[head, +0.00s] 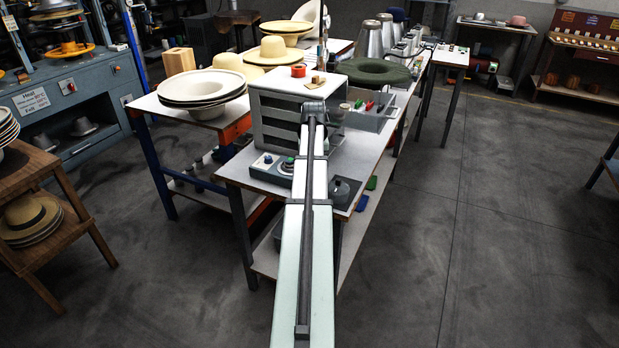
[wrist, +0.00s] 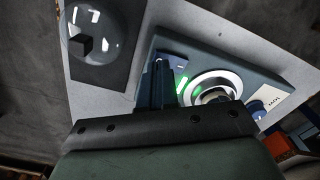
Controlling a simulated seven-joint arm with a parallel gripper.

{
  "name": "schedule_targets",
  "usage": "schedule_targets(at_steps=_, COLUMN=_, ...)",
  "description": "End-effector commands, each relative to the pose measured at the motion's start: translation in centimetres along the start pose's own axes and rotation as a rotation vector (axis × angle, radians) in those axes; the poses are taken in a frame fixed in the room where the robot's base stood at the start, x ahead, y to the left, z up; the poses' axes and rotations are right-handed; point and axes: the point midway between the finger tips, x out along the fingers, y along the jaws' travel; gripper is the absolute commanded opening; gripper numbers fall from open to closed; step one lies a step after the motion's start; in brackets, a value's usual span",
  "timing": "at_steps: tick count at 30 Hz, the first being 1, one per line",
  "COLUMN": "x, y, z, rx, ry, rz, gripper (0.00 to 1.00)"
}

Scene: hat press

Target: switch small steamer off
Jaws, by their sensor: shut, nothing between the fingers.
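The small steamer appears to be the blue-grey control box (head: 268,166) on the near end of the workbench, left of my arm. In the head view my arm hides the gripper.
A clear dome (wrist: 100,28) with a dark block stands left of the panel in the wrist view. The floor at right is clear.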

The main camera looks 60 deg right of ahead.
Motion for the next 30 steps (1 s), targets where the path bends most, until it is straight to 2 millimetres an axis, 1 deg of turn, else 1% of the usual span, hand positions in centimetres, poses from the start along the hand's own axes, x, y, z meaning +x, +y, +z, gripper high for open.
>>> schedule_targets(at_steps=10, x=0.05, y=0.0, z=0.0, rx=0.0, ry=0.0, rz=0.0, gripper=0.0)
schedule_targets(at_steps=30, x=0.81, y=0.0, z=0.0, rx=0.0, ry=0.0, rz=0.0, gripper=0.0)
